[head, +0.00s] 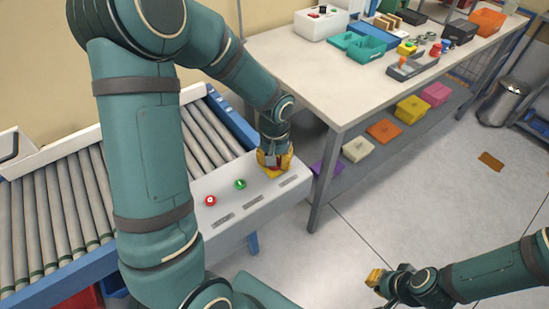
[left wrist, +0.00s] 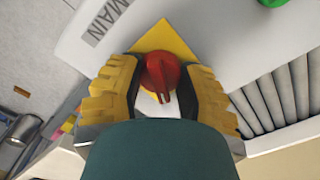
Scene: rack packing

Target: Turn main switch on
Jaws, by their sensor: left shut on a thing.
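The main switch is a red rotary knob (left wrist: 162,76) on a yellow plate (left wrist: 165,38), with the label "MAIN" (left wrist: 108,18) beside it in the left wrist view. My left gripper (left wrist: 160,95) has its yellow fingers on both sides of the knob and is shut on it. In the head view, my left gripper (head: 273,160) is over the right end of the white control panel (head: 240,205) and hides most of the switch. My right gripper (head: 376,282) is at the lower right, away from the panel; its opening is too small to judge.
A red button (head: 210,201) and a green button (head: 240,184) sit on the panel left of the switch. A roller conveyor (head: 60,215) runs behind it. A table (head: 300,75) with bins and tools stands at the back right. The floor (head: 400,200) is mostly clear.

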